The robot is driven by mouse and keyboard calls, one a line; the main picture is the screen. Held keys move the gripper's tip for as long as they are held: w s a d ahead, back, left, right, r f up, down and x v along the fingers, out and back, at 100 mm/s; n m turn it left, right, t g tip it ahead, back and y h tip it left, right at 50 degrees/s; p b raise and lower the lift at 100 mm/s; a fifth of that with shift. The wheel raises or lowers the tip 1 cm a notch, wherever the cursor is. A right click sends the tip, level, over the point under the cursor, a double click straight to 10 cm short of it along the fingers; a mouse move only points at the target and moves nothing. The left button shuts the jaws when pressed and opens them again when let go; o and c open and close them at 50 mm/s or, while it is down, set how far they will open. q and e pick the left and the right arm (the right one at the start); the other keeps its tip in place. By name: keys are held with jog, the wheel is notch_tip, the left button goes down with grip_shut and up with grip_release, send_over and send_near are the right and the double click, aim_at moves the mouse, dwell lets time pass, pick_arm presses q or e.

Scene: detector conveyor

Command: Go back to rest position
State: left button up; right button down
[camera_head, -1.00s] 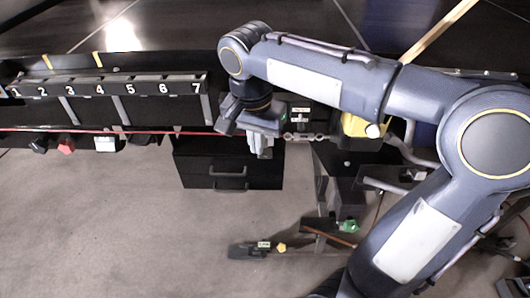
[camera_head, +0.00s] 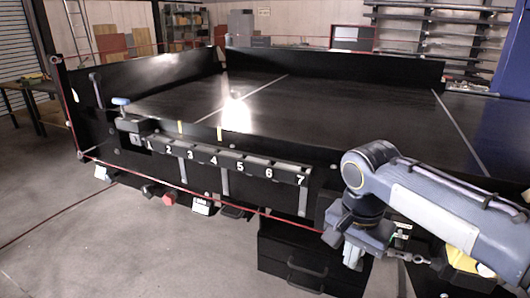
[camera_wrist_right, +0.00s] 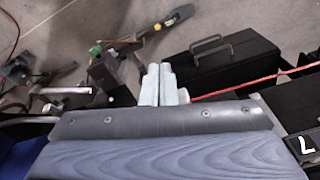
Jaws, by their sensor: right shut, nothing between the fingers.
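My right arm (camera_head: 440,205) comes in from the right in the head view. Its gripper (camera_head: 351,257) points down in front of the black conveyor's near side, above the black drawer box. In the right wrist view the two pale fingers (camera_wrist_right: 160,85) lie together, shut and with nothing between them. They hang clear above the floor, beside the black drawer box (camera_wrist_right: 222,60). My left gripper is not in view.
The black conveyor (camera_head: 260,100) has a row of numbered slots (camera_head: 228,162) along its near edge. A red cord (camera_head: 255,211) runs along its front. A yellow part (camera_head: 470,262) sits below my right arm. Grey floor (camera_head: 130,240) is free at the lower left.

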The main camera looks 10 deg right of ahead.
jog(key=s+a+f+n+t+y, duration=0.1)
jog(key=s+f+n+t+y, duration=0.1)
jog(key=s+f+n, duration=0.2)
jog(key=s+f+n+t+y, duration=0.2)
jog(key=s+f+n, duration=0.2)
jog(key=s, duration=0.6)
jog(key=shift+s+a+f+t, duration=0.2)
jog(key=shift+a+f+t, duration=0.15)
jog(key=shift+a+t, duration=0.05)
